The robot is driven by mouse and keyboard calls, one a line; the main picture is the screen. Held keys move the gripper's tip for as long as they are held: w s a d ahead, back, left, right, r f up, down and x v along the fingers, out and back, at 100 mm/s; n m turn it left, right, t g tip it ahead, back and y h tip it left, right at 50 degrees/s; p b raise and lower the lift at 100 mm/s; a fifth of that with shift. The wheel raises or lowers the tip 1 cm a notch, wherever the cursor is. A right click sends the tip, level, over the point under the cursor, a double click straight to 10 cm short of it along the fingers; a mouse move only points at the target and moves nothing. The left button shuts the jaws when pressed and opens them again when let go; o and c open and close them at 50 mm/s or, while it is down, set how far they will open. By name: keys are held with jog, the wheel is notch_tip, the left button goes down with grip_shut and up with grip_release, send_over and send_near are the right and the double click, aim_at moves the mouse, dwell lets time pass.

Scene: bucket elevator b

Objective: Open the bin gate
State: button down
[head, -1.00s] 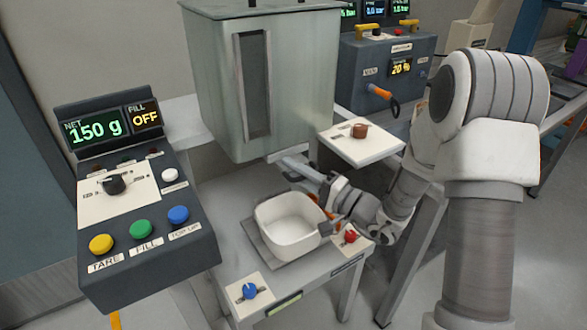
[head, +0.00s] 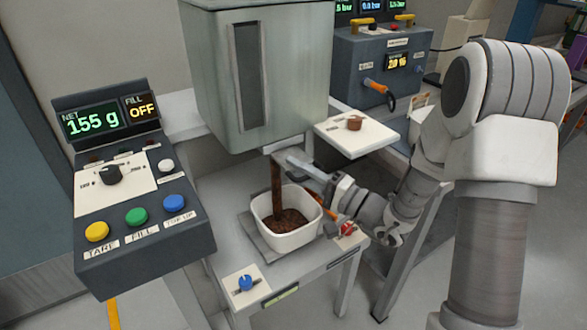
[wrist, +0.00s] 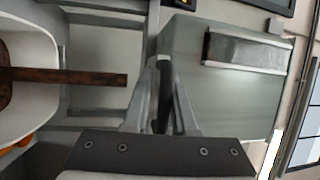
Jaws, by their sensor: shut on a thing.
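The grey-green bin (head: 300,90) with a dark upright window hangs above a white tub (head: 284,239). A brown stream (head: 277,185) falls from under the bin into the tub, where brown material (head: 290,218) lies on the bottom. The stream also shows in the wrist view (wrist: 90,78). My gripper (head: 290,160) is under the bin's lower edge, beside the stream. In the wrist view my gripper (wrist: 166,100) is shut on a dark gate handle (wrist: 163,78) next to the bin wall (wrist: 225,100). The gate plate itself is hidden.
A control box at left reads 155 g (head: 92,122) and FILL OFF, with yellow, green and blue buttons. A white shelf with a brown knob (head: 354,123) sits right of the bin, close above my wrist. A blue knob (head: 246,283) is on the stand's front.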

jog(key=shift+s+d+r, duration=0.4)
jog(key=shift+r, duration=0.1)
jog(key=c, duration=0.9)
grip_release()
jog(key=shift+s+f, duration=0.1)
jog(key=shift+f, duration=0.1)
jog(key=v, duration=1.7)
jog(key=shift+s+d+f+p, duration=0.1)
jog(key=shift+s+f+p, duration=0.15)
jog(key=shift+p, duration=0.1)
